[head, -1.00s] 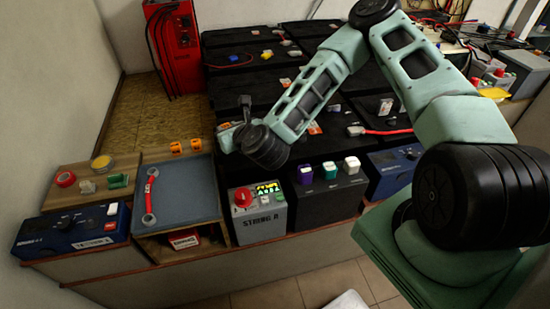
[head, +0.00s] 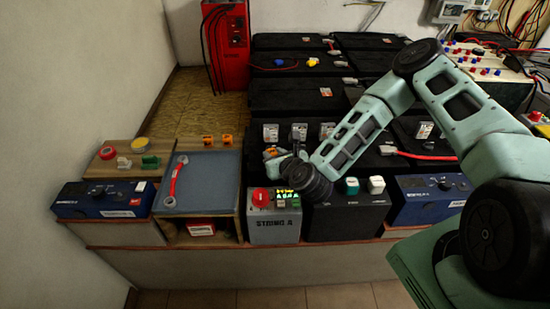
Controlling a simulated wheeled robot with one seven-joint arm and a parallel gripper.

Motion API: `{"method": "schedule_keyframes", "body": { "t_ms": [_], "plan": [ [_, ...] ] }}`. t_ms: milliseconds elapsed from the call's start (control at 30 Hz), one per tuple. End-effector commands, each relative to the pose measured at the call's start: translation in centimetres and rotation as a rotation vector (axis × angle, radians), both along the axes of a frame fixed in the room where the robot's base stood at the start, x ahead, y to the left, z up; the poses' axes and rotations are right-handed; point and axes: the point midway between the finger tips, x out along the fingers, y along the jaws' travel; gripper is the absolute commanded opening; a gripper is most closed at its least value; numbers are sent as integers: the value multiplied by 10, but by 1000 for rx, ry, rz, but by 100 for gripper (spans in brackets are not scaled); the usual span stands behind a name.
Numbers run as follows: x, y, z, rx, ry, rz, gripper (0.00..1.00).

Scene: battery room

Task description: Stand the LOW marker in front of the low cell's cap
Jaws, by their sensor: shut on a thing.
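My gripper (head: 271,154) is over the front part of the black battery cells, just behind the STRING A box. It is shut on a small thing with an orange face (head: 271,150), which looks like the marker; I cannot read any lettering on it. Its lower part and contact with the surface below are unclear. Grey-white upright pieces (head: 299,131) stand in a row on the black cells (head: 290,98) just beyond my gripper. I cannot tell which cell is the low one. My wrist hides part of the cells behind it.
The grey STRING A box (head: 274,228) with a red button stands in front of my gripper. A red-handled cable (head: 415,153) lies right.

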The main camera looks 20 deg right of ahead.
Motion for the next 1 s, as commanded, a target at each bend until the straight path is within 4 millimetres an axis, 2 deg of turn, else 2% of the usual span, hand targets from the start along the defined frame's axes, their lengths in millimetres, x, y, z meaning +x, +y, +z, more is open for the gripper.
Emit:
{"method": "schedule_keyframes", "body": {
  "t_ms": [100,467,500,567,900,1000],
  "plan": [
    [0,0,-13,-1,0,0,7],
    [0,0,-18,0,0,-1,7],
    [0,0,-17,0,0,-1,36],
    [0,0,-16,-1,0,0,50],
    [0,0,-12,-1,-1,0,50],
    [-9,-1,-10,0,1,0,50]
  ]
}}
